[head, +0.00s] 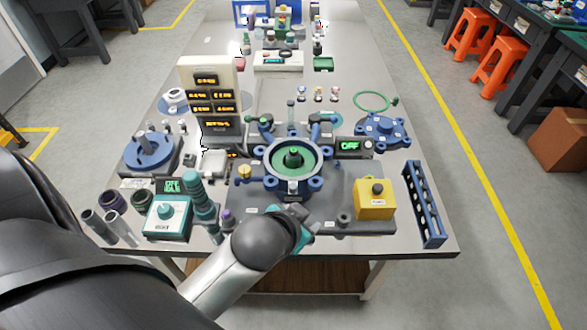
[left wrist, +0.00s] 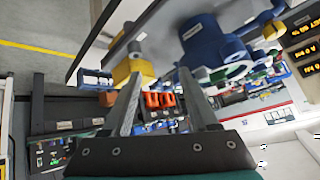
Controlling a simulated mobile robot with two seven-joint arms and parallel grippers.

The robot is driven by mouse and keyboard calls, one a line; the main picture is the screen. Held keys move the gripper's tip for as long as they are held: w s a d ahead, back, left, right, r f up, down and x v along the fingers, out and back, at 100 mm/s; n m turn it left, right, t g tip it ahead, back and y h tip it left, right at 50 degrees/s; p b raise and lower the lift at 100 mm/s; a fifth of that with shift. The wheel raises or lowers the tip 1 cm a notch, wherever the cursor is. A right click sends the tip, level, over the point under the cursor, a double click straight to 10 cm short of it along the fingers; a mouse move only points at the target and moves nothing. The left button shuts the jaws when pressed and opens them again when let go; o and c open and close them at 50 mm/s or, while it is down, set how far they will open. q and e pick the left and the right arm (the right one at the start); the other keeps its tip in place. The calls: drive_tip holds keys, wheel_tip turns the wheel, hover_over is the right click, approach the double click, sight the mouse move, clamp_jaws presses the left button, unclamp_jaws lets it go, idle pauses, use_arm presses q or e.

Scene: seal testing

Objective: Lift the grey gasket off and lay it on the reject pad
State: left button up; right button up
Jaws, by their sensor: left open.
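A blue round test fixture (head: 271,181) with a green plate and dark green knob (head: 292,157) inside it sits mid-table in the head view. A pale rim shows inside its blue wall; I cannot tell whether that is the grey gasket. I cannot make out the reject pad for certain. My left gripper (left wrist: 160,76) is open and empty between its fingers in the left wrist view. In the head view its teal body (head: 303,230) is just in front of the fixture, and its fingers are hard to make out. The blue fixture also shows tilted in the left wrist view (left wrist: 210,47).
A yellow box (head: 374,207) stands right of my left gripper, beside a blue rack (head: 424,203). A teal box (head: 167,217) and dark cylinders stand at the left. A display tower (head: 211,100) rises behind. A green ring (head: 371,93) lies at the back right.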

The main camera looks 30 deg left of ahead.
use_arm(q)
drive_tip(key=w+d+r+m+t+h, duration=0.35)
drive_tip(key=w+r+t, duration=0.3)
drive_tip(key=r, duration=0.55)
drive_tip(key=w+d+r+m+t+h, duration=0.4)
drive_tip(key=w+r, duration=0.3)
drive_tip(key=r, duration=0.5)
drive_tip(key=s+d+r+m+g+h, duration=0.3)
drive_tip(key=d+m+g+h, duration=0.3)
drive_tip(key=m, duration=0.4)
drive_tip(key=s+d+r+m+g+h, duration=0.2)
drive_tip(key=s+d+m+g+h, duration=0.35)
drive_tip(key=m, duration=0.45)
drive_tip(key=m+g+y, duration=0.2)
drive_tip(key=g+y, duration=0.5)
drive_tip(key=y, duration=1.1)
hover_over(292, 186)
wheel_tip(292, 186, down, 14)
drive_tip(key=f, duration=0.9)
drive_tip(key=shift+w+a+b, duration=0.15)
drive_tip(key=shift+w+b, duration=0.15)
drive_tip(key=shift+b, duration=0.05)
drive_tip(key=shift+s+d+f, duration=0.1)
drive_tip(key=shift+s+f, duration=0.05)
drive_tip(key=shift+f, duration=1.25)
drive_tip(key=shift+s+d+f, duration=0.1)
drive_tip(key=shift+s+f, duration=0.05)
drive_tip(key=shift+f, duration=1.2)
